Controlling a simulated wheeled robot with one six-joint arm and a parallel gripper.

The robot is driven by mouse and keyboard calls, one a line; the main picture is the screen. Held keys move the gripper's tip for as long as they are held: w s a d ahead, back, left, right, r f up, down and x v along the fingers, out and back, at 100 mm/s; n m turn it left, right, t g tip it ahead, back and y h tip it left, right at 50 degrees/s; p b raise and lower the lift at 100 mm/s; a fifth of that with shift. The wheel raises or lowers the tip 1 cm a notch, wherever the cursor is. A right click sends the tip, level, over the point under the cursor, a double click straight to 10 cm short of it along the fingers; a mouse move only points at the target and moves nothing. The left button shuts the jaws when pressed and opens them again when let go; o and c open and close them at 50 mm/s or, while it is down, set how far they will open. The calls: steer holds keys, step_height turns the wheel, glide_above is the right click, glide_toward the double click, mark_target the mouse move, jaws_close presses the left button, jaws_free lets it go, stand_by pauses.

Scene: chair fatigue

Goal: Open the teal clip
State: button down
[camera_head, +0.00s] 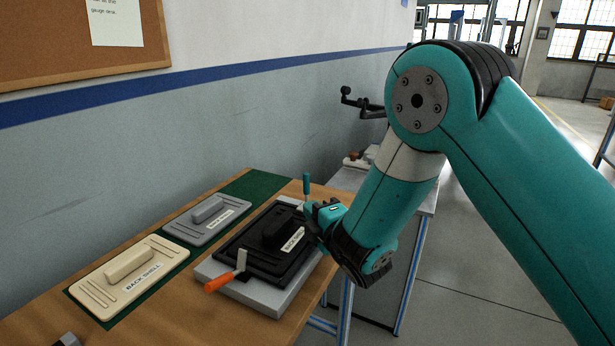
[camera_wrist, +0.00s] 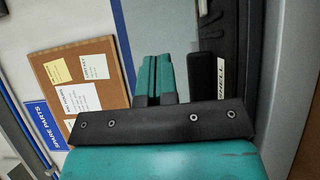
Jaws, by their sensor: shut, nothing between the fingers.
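The teal clip (camera_head: 306,184) shows in the head view as an upright teal handle at the far right of the black back shell (camera_head: 262,243). Its base is hidden behind my gripper. My gripper (camera_head: 312,222) is at the right edge of the shell, just below the teal handle in the picture. I cannot tell if it touches the clip. In the wrist view, my fingers (camera_wrist: 155,78) are together with nothing between them. The shell (camera_wrist: 223,60) also shows in the wrist view, to the right of the fingers.
A clip with an orange handle (camera_head: 218,282) sits at the near corner of the grey fixture (camera_head: 262,296), its handle lying outward. A beige shell (camera_head: 130,275) and a grey shell (camera_head: 207,221) lie on a green mat to the left. The wall stands behind the wooden bench.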

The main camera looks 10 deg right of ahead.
mark_target(308, 191)
steer(key=p+x, duration=0.1)
steer(key=p, duration=0.1)
steer(key=p+x, duration=0.2)
steer(key=p, duration=0.1)
steer(key=p+x, duration=0.2)
steer(key=p, duration=0.1)
steer(key=shift+r, duration=0.3)
steer(key=shift+w+d+f+b, duration=0.2)
steer(key=shift+f+b, duration=0.25)
steer(key=shift+b, duration=0.1)
steer(key=shift+w+d+r, duration=0.1)
steer(key=shift+w+d, duration=0.2)
steer(key=shift+w, duration=0.45)
steer(key=shift+w+d+r, duration=0.1)
steer(key=shift+w+d, duration=0.2)
steer(key=shift+w, duration=0.5)
